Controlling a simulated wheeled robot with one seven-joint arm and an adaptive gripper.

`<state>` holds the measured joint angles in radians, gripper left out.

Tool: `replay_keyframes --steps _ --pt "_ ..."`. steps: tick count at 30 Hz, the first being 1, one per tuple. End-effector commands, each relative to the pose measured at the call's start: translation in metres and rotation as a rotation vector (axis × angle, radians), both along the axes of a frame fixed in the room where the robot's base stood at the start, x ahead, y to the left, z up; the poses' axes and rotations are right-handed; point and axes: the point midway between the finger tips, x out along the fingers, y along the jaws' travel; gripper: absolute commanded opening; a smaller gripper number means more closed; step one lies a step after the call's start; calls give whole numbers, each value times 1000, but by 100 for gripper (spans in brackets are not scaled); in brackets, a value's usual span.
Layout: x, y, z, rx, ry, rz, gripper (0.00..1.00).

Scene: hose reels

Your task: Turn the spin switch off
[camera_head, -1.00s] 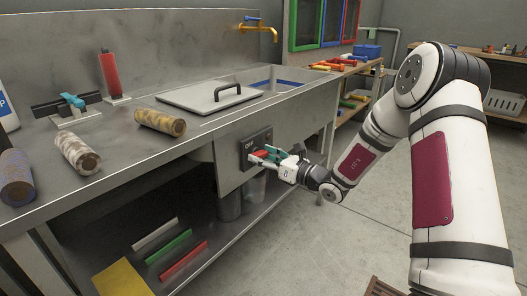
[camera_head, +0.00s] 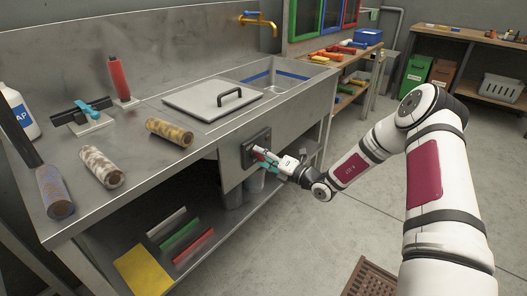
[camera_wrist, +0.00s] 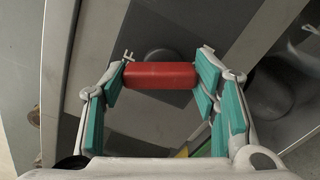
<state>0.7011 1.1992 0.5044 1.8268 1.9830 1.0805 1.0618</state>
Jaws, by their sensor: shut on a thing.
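The spin switch is a dark square plate (camera_head: 254,148) on the front panel of the metal sink bench, with a red handle (camera_wrist: 160,76). In the wrist view the red handle lies level across the picture between my fingertips, over a dark round hub. White lettering, partly hidden, shows beside it; an F is readable. My gripper (camera_head: 263,156) is at the plate, shut on the red handle, with a teal-padded finger at each end of it. In the head view the gripper hides most of the handle.
A lower shelf with coloured bars (camera_head: 181,232) runs beneath. A brown slatted crate (camera_head: 371,279) stands on the floor; floor to the right is open.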

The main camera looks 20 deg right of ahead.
Motion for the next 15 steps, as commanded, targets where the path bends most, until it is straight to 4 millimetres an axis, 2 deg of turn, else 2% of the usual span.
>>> replay_keyframes --steps 15 --pt "0 -2 0 308 224 -1 27"
